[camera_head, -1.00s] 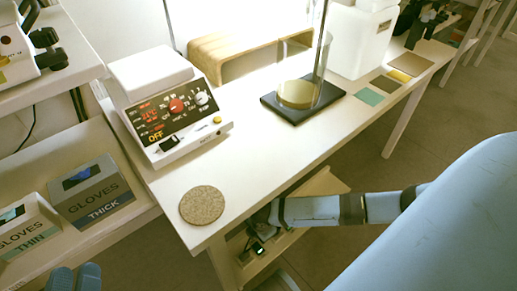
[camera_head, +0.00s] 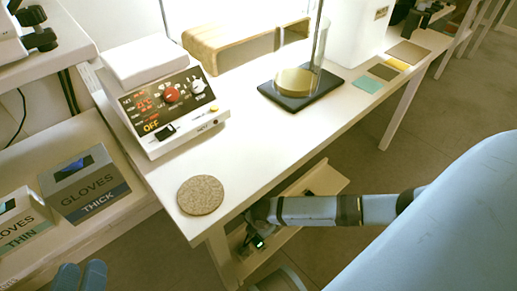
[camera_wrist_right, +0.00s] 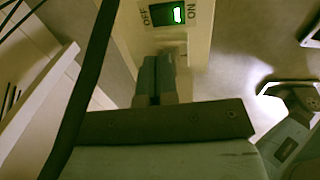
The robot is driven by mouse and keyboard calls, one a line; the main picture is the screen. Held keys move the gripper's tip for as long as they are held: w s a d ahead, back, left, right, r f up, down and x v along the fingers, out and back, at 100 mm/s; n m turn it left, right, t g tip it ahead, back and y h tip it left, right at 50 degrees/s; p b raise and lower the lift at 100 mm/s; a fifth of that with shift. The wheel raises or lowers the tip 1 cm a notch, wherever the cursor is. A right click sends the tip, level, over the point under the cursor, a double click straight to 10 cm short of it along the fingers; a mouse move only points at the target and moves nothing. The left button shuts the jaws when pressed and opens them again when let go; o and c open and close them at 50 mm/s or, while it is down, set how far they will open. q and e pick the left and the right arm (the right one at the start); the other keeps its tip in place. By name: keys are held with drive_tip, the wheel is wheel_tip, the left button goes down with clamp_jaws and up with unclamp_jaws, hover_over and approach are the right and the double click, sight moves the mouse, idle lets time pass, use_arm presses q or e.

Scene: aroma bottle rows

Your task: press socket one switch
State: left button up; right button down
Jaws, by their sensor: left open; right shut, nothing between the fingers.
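The socket switch is a dark rocker (camera_wrist_right: 167,14) on a pale panel, between the words OFF and ON, with a green light glowing on its ON side. In the head view the green light (camera_head: 259,242) shows below the table. My right gripper (camera_wrist_right: 165,62) is shut and empty; its blue fingertips are just below the switch in the wrist view. Whether they touch the panel I cannot tell. In the head view my right gripper is mostly hidden beside the table's lower part. My left gripper (camera_head: 80,275) is open and empty at the bottom left edge.
A white table (camera_head: 245,150) carries a hotplate device (camera_head: 160,95) reading OFF, a round cork mat (camera_head: 201,195) and a black-based stand (camera_head: 301,92). Glove boxes (camera_head: 86,183) sit on the left shelf. A low shelf (camera_head: 315,185) lies under the table, close to my right arm.

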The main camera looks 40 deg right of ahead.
drive_tip(key=b, duration=0.3)
hover_over(255, 239)
drive_tip(key=s, duration=0.1)
wheel_tip(255, 239, down, 6)
drive_tip(key=shift+f, duration=0.2)
drive_tip(key=shift+w+f+b, duration=0.2)
drive_tip(key=shift+f+b, duration=0.5)
drive_tip(key=shift+f, duration=0.8)
use_arm(q)
drive_tip(key=f, duration=0.1)
drive_tip(key=w+f+m, duration=0.1)
drive_tip(key=f+m, duration=0.1)
drive_tip(key=shift+w+a+f, duration=0.15)
drive_tip(key=shift+w+a, duration=0.15)
drive_tip(key=shift+a, duration=0.1)
use_arm(e)
drive_tip(key=shift+w, duration=0.1)
